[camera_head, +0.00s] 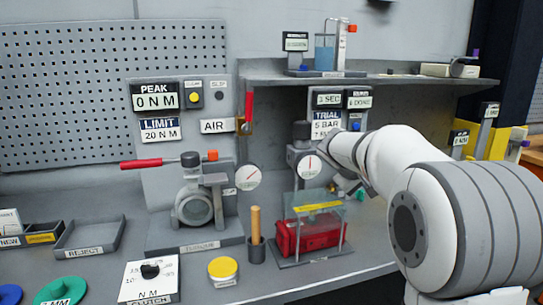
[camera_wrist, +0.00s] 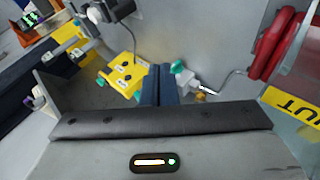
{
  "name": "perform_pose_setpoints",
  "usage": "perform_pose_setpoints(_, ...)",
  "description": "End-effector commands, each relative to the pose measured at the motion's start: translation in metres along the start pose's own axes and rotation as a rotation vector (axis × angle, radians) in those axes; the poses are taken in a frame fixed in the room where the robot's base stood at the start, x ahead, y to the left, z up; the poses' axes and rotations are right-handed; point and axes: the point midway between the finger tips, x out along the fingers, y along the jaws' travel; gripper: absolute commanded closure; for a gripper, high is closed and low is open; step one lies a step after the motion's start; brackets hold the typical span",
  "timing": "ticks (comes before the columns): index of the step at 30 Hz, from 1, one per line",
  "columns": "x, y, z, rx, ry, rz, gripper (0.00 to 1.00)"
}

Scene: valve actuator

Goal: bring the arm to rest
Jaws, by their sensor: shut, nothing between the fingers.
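My gripper (camera_wrist: 158,84) shows in the wrist view with its two dark blue fingers together and nothing between them. It is above the grey bench top, with a yellow block (camera_wrist: 122,70) to its left and a small grey fitting with a teal part (camera_wrist: 180,68) just right of the fingertips. I cannot tell the height of the fingers above these. In the head view, my white and grey arm fills the right side and reaches in toward the bench; it hides the gripper there.
A red box under a clear cover (camera_head: 308,232) stands left of my arm; its red part also shows in the wrist view (camera_wrist: 276,46). A gauge post (camera_head: 301,150), a shelf (camera_head: 400,84) and a valve rig (camera_head: 193,205) stand nearby. A reject tray (camera_head: 89,237) lies far left.

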Motion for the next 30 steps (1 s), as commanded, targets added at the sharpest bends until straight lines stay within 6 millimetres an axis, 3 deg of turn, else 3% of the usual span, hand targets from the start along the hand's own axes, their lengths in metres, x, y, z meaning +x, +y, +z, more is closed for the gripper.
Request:
perform_pose_setpoints(8,-0.037,-0.012,0.041,0.050,-0.036,-0.109,1.00)
perform_pose_setpoints(14,-0.069,-0.029,0.084,0.101,-0.075,-0.217,1.00)
perform_pose_setpoints(17,-0.092,-0.042,0.114,0.138,-0.101,-0.291,1.00)
perform_pose_setpoints(24,-0.161,-0.097,0.210,0.268,-0.186,-0.529,1.00)
perform_pose_setpoints(30,-0.191,-0.132,0.257,0.342,-0.229,-0.652,1.00)
